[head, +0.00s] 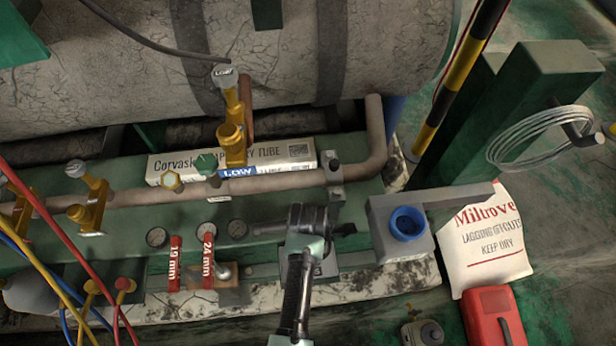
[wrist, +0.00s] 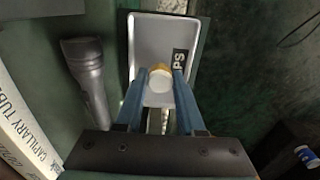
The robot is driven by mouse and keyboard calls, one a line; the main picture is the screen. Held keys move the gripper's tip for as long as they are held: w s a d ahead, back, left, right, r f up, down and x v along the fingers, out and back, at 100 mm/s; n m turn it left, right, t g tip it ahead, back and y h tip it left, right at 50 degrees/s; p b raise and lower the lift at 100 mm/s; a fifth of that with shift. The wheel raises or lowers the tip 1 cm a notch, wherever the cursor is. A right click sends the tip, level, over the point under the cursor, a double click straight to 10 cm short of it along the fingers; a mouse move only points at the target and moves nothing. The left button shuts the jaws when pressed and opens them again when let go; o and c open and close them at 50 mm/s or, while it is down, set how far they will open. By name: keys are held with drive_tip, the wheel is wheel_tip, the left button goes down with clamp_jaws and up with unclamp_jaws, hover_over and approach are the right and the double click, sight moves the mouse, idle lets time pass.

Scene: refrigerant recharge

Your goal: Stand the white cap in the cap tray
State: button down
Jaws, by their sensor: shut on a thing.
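The white cap (wrist: 160,82), with a yellow-orange band on its far side, is between the two blue fingers of my gripper (wrist: 160,75) in the wrist view. My gripper is shut on it. The cap tray (wrist: 158,28) is a pale grey rectangular tray with a dark label ending in "PS" on its right side. The cap is over the tray's near part; I cannot tell whether it touches the floor. In the head view, my gripper (head: 309,222) hides the cap and part of the tray (head: 328,266).
A grey torch (wrist: 88,80) lies left of the tray, beside the capillary tube box (wrist: 28,135). In the head view, a block with a blue cup (head: 408,223) stands to the right. Red 19 mm (head: 174,264) and 24 mm (head: 208,262) tags are to the left.

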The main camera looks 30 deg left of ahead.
drive_tip(key=shift+f, duration=0.45)
drive_tip(key=shift+f, duration=0.15)
drive_tip(key=c, duration=0.8)
unclamp_jaws()
wheel_tip(320, 180, up, 12)
drive_tip(key=p, duration=0.5)
drive_tip(key=shift+r, duration=0.2)
